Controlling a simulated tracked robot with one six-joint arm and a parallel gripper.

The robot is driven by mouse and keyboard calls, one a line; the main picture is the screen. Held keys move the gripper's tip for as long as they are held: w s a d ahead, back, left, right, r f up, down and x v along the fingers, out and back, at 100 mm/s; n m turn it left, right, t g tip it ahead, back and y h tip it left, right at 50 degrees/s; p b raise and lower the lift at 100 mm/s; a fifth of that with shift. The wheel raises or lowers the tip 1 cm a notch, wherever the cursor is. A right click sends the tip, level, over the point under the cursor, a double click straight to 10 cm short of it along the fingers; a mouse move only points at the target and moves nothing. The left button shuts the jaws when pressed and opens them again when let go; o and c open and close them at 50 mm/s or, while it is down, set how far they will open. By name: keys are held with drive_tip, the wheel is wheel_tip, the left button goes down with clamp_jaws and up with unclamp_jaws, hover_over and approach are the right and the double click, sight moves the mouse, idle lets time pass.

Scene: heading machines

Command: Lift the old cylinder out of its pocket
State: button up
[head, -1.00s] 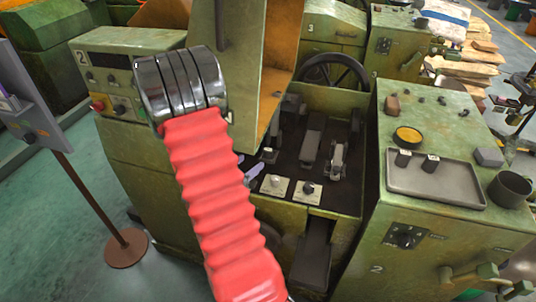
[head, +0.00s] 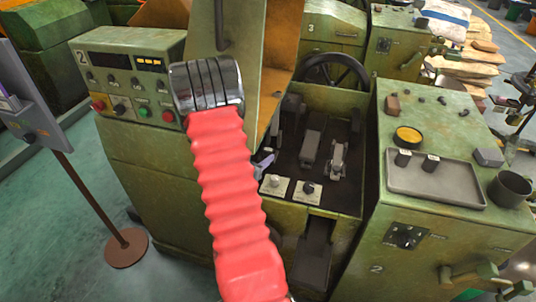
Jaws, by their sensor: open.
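My red bellows arm with its chrome joint stands in front of the machine bay and covers its left part. My gripper is not clearly seen; the arm hides that area. A small bluish-grey piece (head: 264,163) shows beside the arm's right edge, and I cannot tell what it is. In the bay, a left pale plate (head: 264,190) and a right pale plate (head: 318,195) each have a small dark round part at the middle. I cannot tell which is the old cylinder.
A control panel (head: 128,75) with lit displays is at the left. A handwheel (head: 332,68) is behind the bay. A yellow-topped tin (head: 408,135), a grey block (head: 488,157) and a dark cup (head: 509,189) stand around the tray. An orange-lined raised cover is behind the arm.

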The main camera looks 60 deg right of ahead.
sight(266, 151)
drive_tip(key=shift+x, duration=2.6)
drive_tip(key=shift+s, duration=0.1)
drive_tip(key=shift+c, duration=0.3)
clamp_jaws()
